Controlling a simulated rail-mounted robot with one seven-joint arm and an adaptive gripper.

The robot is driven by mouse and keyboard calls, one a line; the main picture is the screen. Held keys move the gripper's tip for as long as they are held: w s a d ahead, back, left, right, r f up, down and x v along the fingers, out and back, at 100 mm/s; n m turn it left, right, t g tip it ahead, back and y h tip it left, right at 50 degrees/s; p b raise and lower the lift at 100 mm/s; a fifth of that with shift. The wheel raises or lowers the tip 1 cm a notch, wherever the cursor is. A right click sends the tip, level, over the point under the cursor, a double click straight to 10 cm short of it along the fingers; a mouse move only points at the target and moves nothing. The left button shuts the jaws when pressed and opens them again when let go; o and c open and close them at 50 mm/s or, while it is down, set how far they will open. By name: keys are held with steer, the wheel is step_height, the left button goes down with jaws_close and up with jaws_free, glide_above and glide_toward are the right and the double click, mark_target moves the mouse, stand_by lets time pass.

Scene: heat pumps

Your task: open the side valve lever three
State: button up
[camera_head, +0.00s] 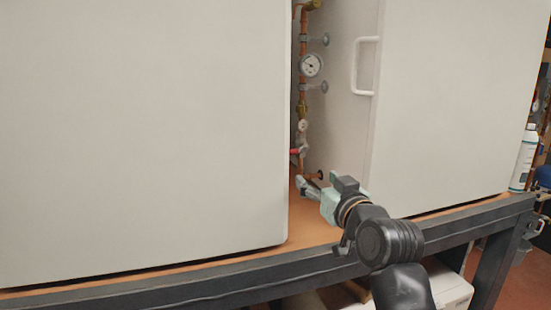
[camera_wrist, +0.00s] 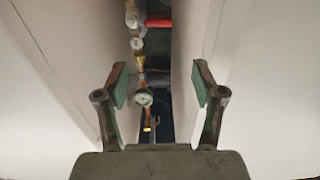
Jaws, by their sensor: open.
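A red valve lever (camera_head: 295,151) sits low on a vertical copper pipe (camera_head: 303,88) in the gap between two white cabinets. I cannot tell from any marking whether it is lever three. In the wrist view the red lever (camera_wrist: 158,22) lies crosswise at the top, beyond the fingertips and apart from them. My gripper (camera_head: 310,184) is at the mouth of the gap, a little below the lever in the head view. In the wrist view my gripper (camera_wrist: 160,92) has its two fingers spread wide with nothing between them.
A left white cabinet (camera_head: 140,120) and a right white cabinet (camera_head: 450,100) wall the narrow gap. A white handle (camera_head: 357,66) juts from the right one. A round gauge (camera_head: 311,65) is on the pipe above the lever. The bench's dark front rail (camera_head: 180,290) runs below.

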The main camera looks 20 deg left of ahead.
mark_target(294, 151)
steer(key=p+x, duration=0.4)
steer(key=x, duration=1.2)
steer(key=shift+w, duration=0.35)
steer(key=shift+a, duration=0.1)
jaws_close()
